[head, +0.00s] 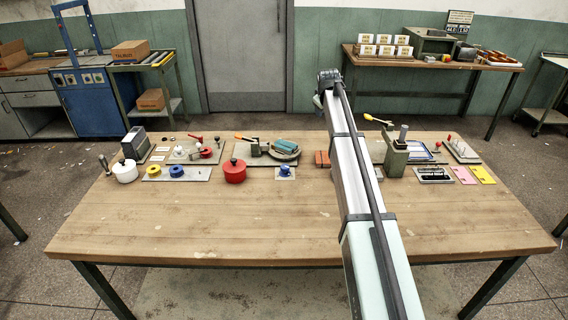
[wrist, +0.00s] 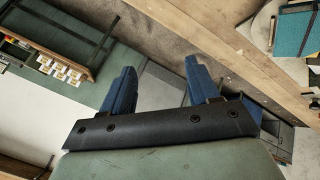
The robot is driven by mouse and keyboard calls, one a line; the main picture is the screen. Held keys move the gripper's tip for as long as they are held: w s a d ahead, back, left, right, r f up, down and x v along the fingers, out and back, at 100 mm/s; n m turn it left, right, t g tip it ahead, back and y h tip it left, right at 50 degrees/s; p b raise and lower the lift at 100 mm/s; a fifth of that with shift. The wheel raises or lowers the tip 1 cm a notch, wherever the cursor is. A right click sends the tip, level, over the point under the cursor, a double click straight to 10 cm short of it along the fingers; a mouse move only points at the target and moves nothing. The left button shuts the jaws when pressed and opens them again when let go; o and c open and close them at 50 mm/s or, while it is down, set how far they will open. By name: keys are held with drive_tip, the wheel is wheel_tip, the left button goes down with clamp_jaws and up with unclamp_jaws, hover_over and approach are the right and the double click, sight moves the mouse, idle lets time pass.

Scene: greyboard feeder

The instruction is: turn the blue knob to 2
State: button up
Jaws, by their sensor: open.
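The blue knob (head: 285,170) stands on a small pale plate near the middle of the workbench, in front of the grey device with the round plate. Its pointer and any numbers are too small to read in the head view. I do not make it out in the wrist view. My gripper shows in the wrist view (wrist: 157,72) with its two blue fingers apart and nothing between them. In the head view my arm rises from the front right, and its dark end is raised near the bench's far edge, apart from the knob.
A red pot (head: 235,172) stands left of the knob. Blue (head: 177,171) and yellow (head: 153,171) round pieces sit on a plate further left. Reddish blocks (head: 322,159) and a grey-green press (head: 396,157) lie to the right. The bench's front (head: 220,225) is clear.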

drive_tip(key=s+a+f+n+g, duration=0.1)
drive_tip(key=s+a+n+g, duration=0.4)
drive_tip(key=s+a, duration=0.4)
drive_tip(key=n+g+y, duration=0.1)
drive_tip(key=n+g, duration=0.2)
drive_tip(key=n, duration=0.5)
approach(284, 166)
drive_tip(key=shift+m, duration=0.3)
wheel_tip(284, 166, down, 8)
drive_tip(key=shift+s+f, duration=0.1)
drive_tip(key=shift+f, duration=0.1)
drive_tip(key=shift+c, duration=0.4)
drive_tip(key=c, duration=1)
drive_tip(key=shift+o, duration=0.2)
